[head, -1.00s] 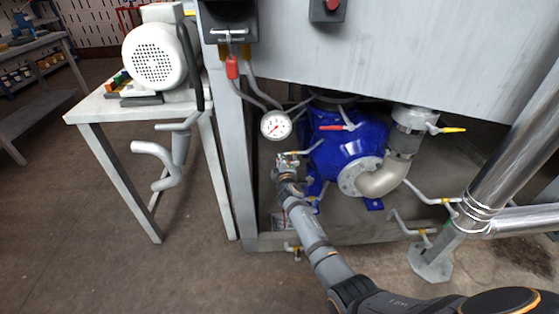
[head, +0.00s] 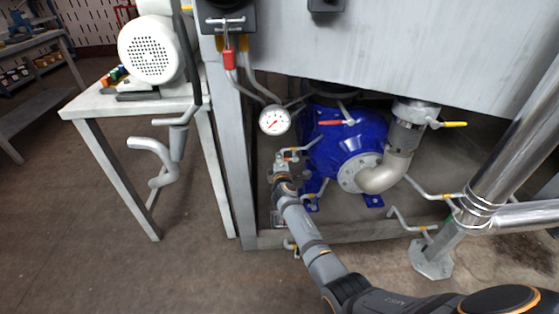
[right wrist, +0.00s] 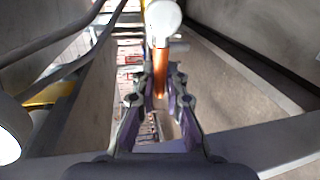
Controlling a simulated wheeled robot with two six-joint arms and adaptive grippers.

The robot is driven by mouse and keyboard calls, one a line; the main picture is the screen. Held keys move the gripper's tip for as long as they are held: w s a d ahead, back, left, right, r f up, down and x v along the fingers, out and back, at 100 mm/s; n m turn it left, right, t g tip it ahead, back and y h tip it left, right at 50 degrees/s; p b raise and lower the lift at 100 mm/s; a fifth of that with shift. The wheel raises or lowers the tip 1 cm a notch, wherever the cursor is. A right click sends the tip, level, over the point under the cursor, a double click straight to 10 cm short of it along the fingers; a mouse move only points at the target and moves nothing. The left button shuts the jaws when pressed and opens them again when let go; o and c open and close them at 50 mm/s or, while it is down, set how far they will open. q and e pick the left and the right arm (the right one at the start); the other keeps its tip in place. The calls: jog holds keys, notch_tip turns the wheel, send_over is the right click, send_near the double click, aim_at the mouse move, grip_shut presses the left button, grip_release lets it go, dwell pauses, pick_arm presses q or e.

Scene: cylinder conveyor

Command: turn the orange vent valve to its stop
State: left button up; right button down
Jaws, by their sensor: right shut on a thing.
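The orange vent valve (head: 294,149) shows as a short orange grip on a pale grey bent lever, left of the blue pump housing and below the gauge. In the right wrist view its orange bar (right wrist: 161,72) runs down between my fingers, with a pale rounded end at the top. My right gripper (head: 281,160) reaches it from below. In the wrist view the two purple-lined fingers (right wrist: 161,100) stand on either side of the lower end of the bar, shut on it. The exact contact is small and partly hidden. My left gripper is not in view.
Close by are a pressure gauge (head: 274,120), the blue pump (head: 345,147), a red lever (head: 330,122) and several yellow-gripped levers, one at upper right (head: 453,124). A grey cabinet post (head: 233,160) stands to the left. The floor at front left is free.

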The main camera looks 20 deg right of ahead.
jog(key=shift+s+f, duration=0.1)
jog(key=shift+f, duration=0.15)
jog(key=c, duration=1.5)
grip_release()
jog(key=shift+o, duration=0.5)
jog(key=shift+r, duration=0.1)
jog(key=v, duration=1.2)
